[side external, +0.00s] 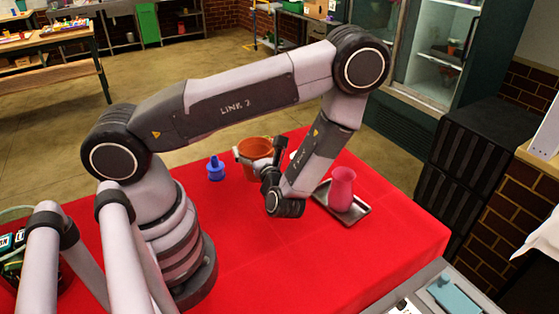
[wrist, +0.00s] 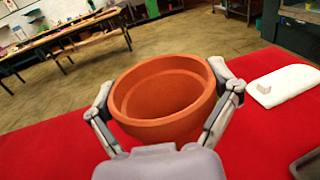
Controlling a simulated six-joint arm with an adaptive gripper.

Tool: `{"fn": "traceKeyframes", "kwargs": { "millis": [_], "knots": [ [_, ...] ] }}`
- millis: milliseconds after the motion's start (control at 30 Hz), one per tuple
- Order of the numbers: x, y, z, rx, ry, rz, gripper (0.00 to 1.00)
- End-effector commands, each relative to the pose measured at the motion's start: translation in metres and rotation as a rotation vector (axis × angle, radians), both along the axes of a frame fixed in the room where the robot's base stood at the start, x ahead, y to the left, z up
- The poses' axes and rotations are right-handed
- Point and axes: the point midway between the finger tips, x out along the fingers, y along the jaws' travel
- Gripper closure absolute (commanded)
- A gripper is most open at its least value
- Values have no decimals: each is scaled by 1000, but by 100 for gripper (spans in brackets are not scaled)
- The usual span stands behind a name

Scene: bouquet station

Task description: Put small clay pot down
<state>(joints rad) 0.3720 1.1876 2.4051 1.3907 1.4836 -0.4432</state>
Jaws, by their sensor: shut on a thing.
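The small clay pot (wrist: 160,95) is orange-brown and round, and its open mouth shows in the wrist view between my fingers. My gripper (wrist: 167,100) is shut on it, with one finger on each side. In the side external view the pot (side external: 255,148) is upright or nearly so, over the far part of the red table (side external: 300,250). My gripper (side external: 248,163) is partly hidden there by my wrist. I cannot tell whether the pot's base touches the table.
A blue bottle-like item (side external: 216,168) stands left of the pot. A pink vase (side external: 342,188) stands on a grey tray (side external: 352,212) to the right. A white board (wrist: 285,84) with a small block lies right of the pot. The table's front middle is clear.

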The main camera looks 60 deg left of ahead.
Motion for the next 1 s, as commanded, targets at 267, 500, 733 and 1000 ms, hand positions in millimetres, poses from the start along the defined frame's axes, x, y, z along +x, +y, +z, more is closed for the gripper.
{"fn": "traceKeyframes", "kwargs": {
  "millis": [267, 500, 733, 1000],
  "knots": [
    [22, -16, -29, 2, 2, -222, 53],
    [23, -16, -61, 2, 0, -222, 53],
    [22, -15, -91, 3, 0, -220, 53],
    [22, -15, -94, 3, -1, -219, 53]
  ]
}}
